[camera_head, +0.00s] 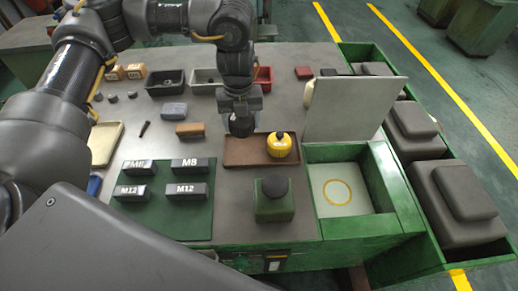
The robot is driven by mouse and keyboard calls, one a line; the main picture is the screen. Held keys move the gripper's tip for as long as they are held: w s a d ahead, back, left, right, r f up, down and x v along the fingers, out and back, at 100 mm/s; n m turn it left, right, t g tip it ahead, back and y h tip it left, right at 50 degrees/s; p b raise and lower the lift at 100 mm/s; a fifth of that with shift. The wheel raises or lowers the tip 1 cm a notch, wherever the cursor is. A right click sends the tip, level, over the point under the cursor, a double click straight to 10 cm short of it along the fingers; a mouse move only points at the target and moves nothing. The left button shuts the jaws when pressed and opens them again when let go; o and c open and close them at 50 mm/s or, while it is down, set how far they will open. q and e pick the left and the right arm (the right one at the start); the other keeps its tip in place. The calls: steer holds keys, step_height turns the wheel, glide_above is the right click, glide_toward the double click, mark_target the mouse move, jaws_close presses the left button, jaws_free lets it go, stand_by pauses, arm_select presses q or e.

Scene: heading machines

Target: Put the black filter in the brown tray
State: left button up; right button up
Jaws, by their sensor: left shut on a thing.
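The black filter (241,125) is a small dark cylinder held at the lower end of my left gripper (240,108), which is shut on it. The gripper points down, and the filter appears at the back edge of the brown tray (237,155). I cannot tell its exact height over the tray. The tray is shallow and lies on the grey table; its left part is bare. My right gripper is not in view.
A green mat (165,220) holds several labelled dark blocks at front left. A green box with a dark knob (274,205) stands before the tray. A green bin with a raised pale lid (352,107) is at the right. Small bins (165,86) and loose blocks lie behind.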

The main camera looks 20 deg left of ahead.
arm_select(q)
glide_above(244, 151)
step_height(244, 151, down, 6)
steer(key=shift+r+p, duration=0.15)
steer(key=shift+p, duration=0.3)
step_height(244, 151, down, 3)
steer(key=shift+s+f, duration=0.1)
steer(key=shift+f, duration=0.5)
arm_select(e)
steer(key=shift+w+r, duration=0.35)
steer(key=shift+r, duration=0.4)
arm_select(q)
steer(key=o, duration=1)
steer(key=shift+f, duration=0.1)
steer(key=shift+o, duration=0.2)
